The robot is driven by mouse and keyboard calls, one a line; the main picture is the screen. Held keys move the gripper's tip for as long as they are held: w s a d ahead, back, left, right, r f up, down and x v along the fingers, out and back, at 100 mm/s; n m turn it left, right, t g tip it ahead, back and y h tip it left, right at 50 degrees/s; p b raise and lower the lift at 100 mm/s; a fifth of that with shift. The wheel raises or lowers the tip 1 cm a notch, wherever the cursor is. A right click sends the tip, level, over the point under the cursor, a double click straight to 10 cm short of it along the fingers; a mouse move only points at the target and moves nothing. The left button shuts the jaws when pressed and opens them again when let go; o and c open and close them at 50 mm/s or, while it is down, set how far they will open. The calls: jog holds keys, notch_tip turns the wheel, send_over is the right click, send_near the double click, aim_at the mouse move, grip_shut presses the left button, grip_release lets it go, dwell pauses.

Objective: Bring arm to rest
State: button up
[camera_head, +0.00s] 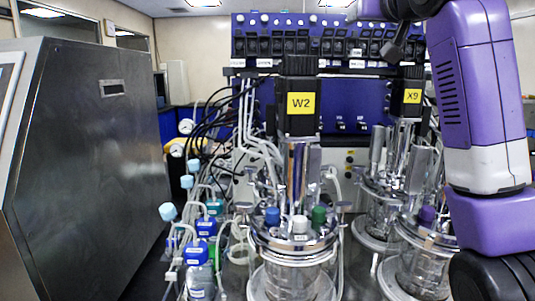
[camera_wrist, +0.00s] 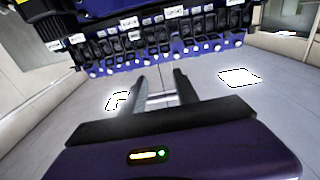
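My purple and white arm (camera_head: 487,100) is raised at the right of the head view, in front of the right-hand bioreactor. Its upper end bends left along the top edge of that view, where the gripper's shape is hard to make out. In the wrist view, the two dark fingers of my gripper (camera_wrist: 160,82) stand apart with nothing held between them. Ceiling shows behind the fingers.
Bioreactor W2 (camera_head: 300,115) stands at centre and X9 (camera_head: 411,97) at right, both with glass vessels and tubing. A blue module bank (camera_head: 340,75) rises behind. A large steel cabinet (camera_head: 90,170) fills the left. Small capped bottles (camera_head: 198,252) stand between.

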notch_tip(320, 180, up, 5)
jog(key=s+a+n+t+y, duration=0.1)
jog(key=s+t, duration=0.1)
jog(key=s+f+m+t, duration=0.1)
jog(key=s+f, duration=0.3)
jog(key=f, duration=1)
jog(key=s+d+f+t, duration=0.1)
jog(key=s+f, duration=0.4)
jog(key=f, duration=0.9)
jog(key=s+f+m+t, duration=0.1)
jog(key=s+f, duration=0.3)
jog(key=f, duration=0.9)
jog(key=s+f+g, duration=0.3)
jog(key=s+f, duration=0.6)
jog(key=s, duration=0.5)
jog(key=s+f+g, duration=0.3)
jog(key=s+f, duration=0.5)
jog(key=s, duration=0.6)
jog(key=s+f+g+h, duration=0.1)
jog(key=s+f+g, duration=0.1)
jog(key=s+f, duration=0.7)
jog(key=s, duration=0.5)
jog(key=shift+s+f+n+g, duration=0.2)
jog(key=shift+f+n+g, duration=0.1)
jog(key=shift+n+g, duration=0.1)
jog(key=shift+d, duration=0.1)
